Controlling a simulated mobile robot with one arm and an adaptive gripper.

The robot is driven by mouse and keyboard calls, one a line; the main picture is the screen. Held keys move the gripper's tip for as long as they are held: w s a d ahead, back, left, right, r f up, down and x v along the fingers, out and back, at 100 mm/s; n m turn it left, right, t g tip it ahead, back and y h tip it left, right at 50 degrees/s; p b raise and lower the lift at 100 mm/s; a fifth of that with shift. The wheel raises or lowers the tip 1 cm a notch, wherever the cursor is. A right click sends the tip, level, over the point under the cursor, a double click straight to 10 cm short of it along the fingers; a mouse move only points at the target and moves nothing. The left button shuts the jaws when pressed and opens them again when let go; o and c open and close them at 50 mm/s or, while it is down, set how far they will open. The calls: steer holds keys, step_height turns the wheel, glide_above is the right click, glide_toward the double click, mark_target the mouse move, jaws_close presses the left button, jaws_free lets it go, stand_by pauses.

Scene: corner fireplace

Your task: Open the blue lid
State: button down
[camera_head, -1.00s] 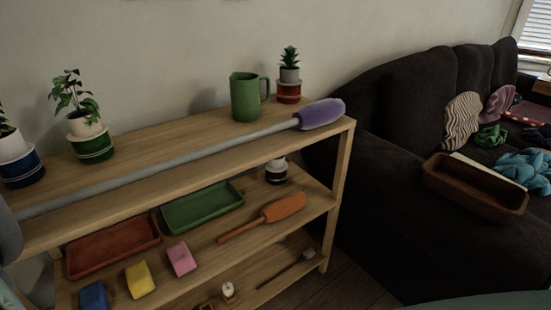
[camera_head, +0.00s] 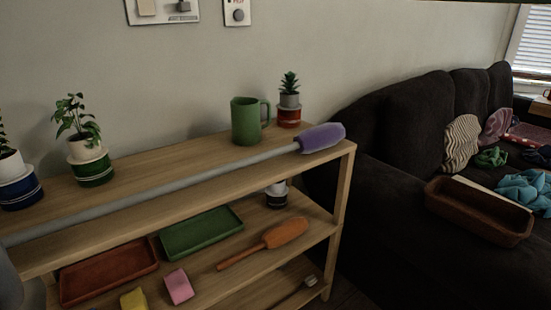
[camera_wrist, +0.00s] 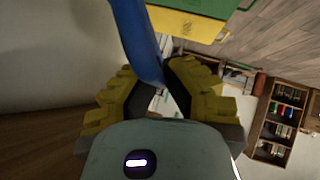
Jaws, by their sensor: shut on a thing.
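The blue lid (camera_wrist: 138,40) shows in the wrist view as a narrow blue strip running from the top edge down to my fingertips. My gripper (camera_wrist: 156,84) has yellow-padded fingers and is shut on the lower end of this strip. Most of the lid is out of frame, and what it is attached to cannot be seen. Neither the lid nor my gripper can be made out in the head view.
In the wrist view, yellow (camera_wrist: 185,24) and green (camera_wrist: 205,6) box-like things lie close beside the lid. A pale wall (camera_wrist: 50,50) is at left; open floor (camera_wrist: 275,40) is at right. The head view shows a wooden shelf (camera_head: 185,158) and dark sofa (camera_head: 390,200).

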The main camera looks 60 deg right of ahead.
steer(key=c, duration=1.1)
jaws_free()
steer(key=shift+d+f, duration=0.3)
steer(key=shift+c, duration=0.2)
steer(key=shift+o, duration=0.6)
steer(key=shift+a+r, duration=0.15)
steer(key=shift+r, duration=0.1)
steer(key=shift+s+d+r, duration=0.2)
steer(key=shift+d+r, duration=0.1)
steer(key=shift+r, duration=0.15)
steer(key=v, duration=1)
steer(key=shift+s+d+r, duration=0.15)
steer(key=shift+s+d, duration=0.1)
steer(key=shift+d, duration=0.05)
